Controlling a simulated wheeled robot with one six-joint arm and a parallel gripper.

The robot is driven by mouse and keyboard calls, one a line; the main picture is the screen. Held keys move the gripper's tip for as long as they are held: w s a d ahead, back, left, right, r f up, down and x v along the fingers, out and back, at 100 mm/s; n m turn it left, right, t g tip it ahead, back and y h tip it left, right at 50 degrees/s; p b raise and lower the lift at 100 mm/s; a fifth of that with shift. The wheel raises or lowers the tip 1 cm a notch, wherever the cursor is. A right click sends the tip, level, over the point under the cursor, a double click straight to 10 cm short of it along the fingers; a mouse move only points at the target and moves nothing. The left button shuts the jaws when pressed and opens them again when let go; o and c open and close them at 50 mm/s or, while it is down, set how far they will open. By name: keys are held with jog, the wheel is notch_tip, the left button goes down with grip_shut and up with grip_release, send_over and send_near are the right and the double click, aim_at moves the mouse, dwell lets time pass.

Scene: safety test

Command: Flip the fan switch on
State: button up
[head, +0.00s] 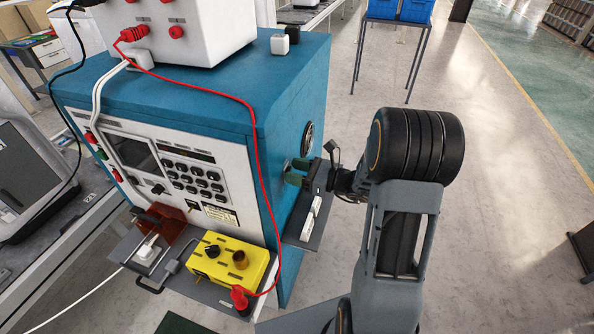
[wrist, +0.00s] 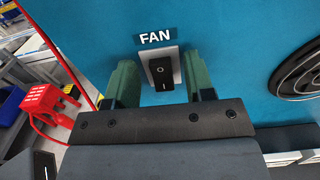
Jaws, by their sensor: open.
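The fan switch (wrist: 160,74) is a black rocker on a light plate, under a FAN label (wrist: 155,37), on the blue side of the cabinet (head: 300,90). A small round mark shows on the rocker's upper part; I cannot tell which way the rocker is tipped. My gripper (head: 295,172) is at that side panel in the head view, where it hides the switch. In the wrist view my gripper (wrist: 159,62) is open and empty, with one green finger on each side of the switch. Whether the fingers touch the panel is unclear.
A round black fan grille (head: 307,138) is on the same panel, right of the switch in the wrist view. A small shelf (head: 308,226) with white items sits below my gripper.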

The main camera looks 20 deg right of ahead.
jog(key=c, duration=0.9)
jog(key=f+y+b, duration=0.1)
jog(key=b, duration=0.1)
jog(key=shift+s+f+t+b, duration=0.1)
jog(key=shift+f+t+b, duration=0.05)
jog(key=shift+t+b, duration=0.2)
grip_shut()
jog(key=shift+s+d+r+t+y+b, duration=0.1)
jog(key=shift+t+y+b, duration=0.35)
jog(key=shift+b, duration=0.2)
jog(key=shift+d+r+t+y+b, duration=0.1)
jog(key=shift+t+y+b, duration=0.2)
jog(key=shift+y+b, duration=0.3)
jog(key=o, duration=0.9)
grip_release()
